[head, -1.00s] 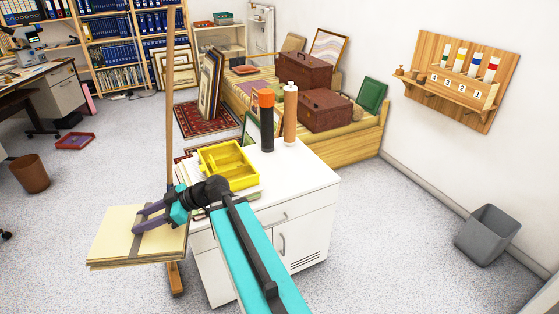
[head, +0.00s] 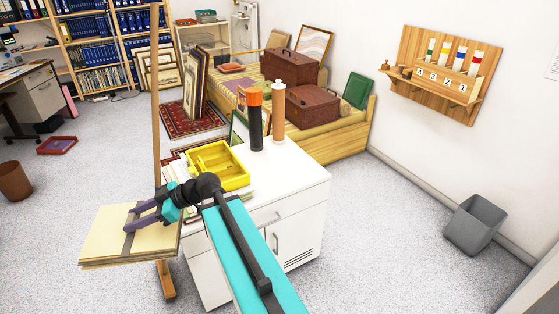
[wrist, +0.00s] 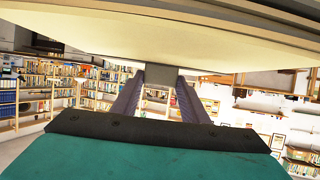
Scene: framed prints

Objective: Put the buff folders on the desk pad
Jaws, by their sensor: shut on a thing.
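The buff folders (head: 105,240) are a flat stack with a dark band around it, held out at the lower left in the head view. My gripper (head: 131,219) is shut on the stack near its band, and the stack is level and clear of the floor, left of the white cabinet. In the wrist view the pale underside of the folders (wrist: 240,50) fills the top, with my gripper's fingers (wrist: 158,98) reaching up to it. I cannot make out a desk pad; part of a desk (head: 40,72) shows at the far left.
The white cabinet (head: 290,190) carries a yellow tray (head: 217,165), papers and two upright tubes. A wooden post (head: 156,110) stands close behind my gripper. A brown bin (head: 14,182) and red tray (head: 57,145) are on the floor at left. Open floor lies between.

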